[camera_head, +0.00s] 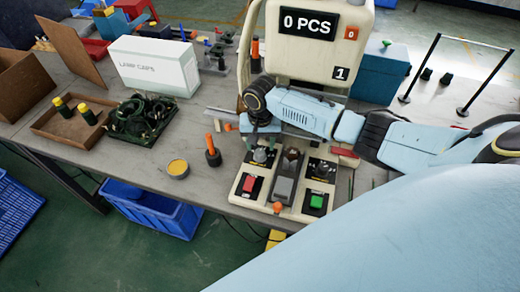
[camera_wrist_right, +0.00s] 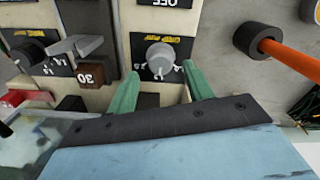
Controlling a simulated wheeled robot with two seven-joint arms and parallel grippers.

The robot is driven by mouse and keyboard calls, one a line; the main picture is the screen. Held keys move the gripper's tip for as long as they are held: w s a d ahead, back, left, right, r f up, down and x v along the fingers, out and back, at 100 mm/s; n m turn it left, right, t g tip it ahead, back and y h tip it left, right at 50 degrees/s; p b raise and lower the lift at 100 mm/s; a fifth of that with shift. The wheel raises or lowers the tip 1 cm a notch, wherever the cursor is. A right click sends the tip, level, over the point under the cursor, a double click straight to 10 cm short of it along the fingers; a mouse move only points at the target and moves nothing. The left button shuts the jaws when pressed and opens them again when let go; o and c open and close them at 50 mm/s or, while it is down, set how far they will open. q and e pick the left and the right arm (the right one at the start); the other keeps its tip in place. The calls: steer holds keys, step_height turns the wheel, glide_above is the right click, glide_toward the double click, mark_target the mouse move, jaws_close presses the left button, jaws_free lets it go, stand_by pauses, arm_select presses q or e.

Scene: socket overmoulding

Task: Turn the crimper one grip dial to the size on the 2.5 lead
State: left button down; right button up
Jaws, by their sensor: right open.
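The crimper (camera_head: 245,190) is a cream machine at the front table edge, with a "0 PCS" display (camera_head: 309,24) above. It has a grip dial (camera_head: 261,156) on its left side and another dial (camera_head: 322,169) on its right. My right gripper (camera_head: 262,141) is over the left dial, fingers pointing down. In the right wrist view, its green fingers (camera_wrist_right: 160,78) are open, one on each side of the grey dial (camera_wrist_right: 160,58); contact cannot be told. The dial's scale is upside down and partly hidden. The 2.5 lead cannot be made out. My left gripper is not in view.
An orange-handled tool (camera_head: 212,150) stands in a dark holder just left of the crimper. A yellow tin (camera_head: 178,168), a tray of dark coils (camera_head: 142,117) and a white lamp-caps box (camera_head: 155,66) are further left. Red (camera_head: 250,185) and green (camera_head: 317,202) buttons are at the crimper's front.

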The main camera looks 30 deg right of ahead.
mark_target(260, 155)
step_height(260, 155, down, 2)
steer(key=shift+f, duration=0.4)
steer(key=shift+c, duration=0.3)
steer(key=c, duration=0.9)
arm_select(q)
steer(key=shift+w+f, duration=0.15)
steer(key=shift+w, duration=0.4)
